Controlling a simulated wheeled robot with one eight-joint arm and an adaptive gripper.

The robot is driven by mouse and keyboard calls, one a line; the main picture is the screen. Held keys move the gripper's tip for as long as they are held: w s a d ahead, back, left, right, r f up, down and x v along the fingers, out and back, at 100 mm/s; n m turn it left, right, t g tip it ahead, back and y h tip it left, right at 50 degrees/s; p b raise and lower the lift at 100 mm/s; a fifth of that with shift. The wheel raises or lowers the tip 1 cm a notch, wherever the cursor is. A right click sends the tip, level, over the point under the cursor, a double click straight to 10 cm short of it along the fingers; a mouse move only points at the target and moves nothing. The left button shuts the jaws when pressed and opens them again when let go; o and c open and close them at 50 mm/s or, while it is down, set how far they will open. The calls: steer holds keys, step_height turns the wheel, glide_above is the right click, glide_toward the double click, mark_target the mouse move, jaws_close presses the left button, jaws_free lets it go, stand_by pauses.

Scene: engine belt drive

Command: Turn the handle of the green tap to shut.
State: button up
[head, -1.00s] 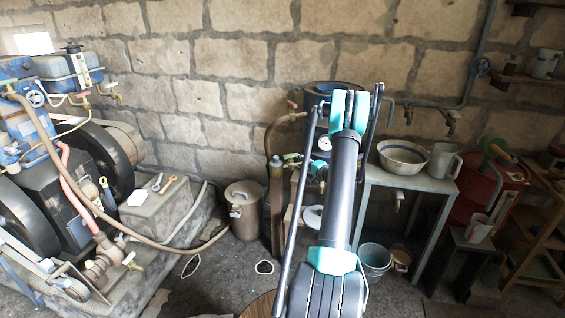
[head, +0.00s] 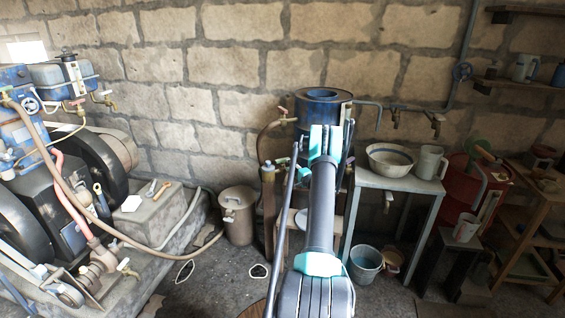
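My arm reaches up and away in the middle of the head view, and its teal joint covers part of the blue cylinder (head: 318,98) by the wall. My gripper's fingers do not show; they are hidden behind the arm. A small greenish fitting (head: 281,161) shows just left of the arm, below the blue cylinder. It is too small and partly hidden to tell whether it is the green tap, or how its handle stands. A red-handled tap (head: 286,114) sits at the cylinder's left side.
A grey bench (head: 405,182) with a bowl (head: 390,158) and a jug (head: 430,161) stands right of the arm. A bucket (head: 365,264) is on the floor below. A lidded can (head: 238,215) stands left. The engine (head: 75,195) fills the left side.

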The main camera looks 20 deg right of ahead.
mark_target(284, 161)
steer(key=w, duration=0.2)
steer(key=w+a, duration=0.1)
steer(key=w, duration=0.4)
steer(key=shift+w+a, duration=0.25)
steer(key=shift+w, duration=0.15)
jaws_close()
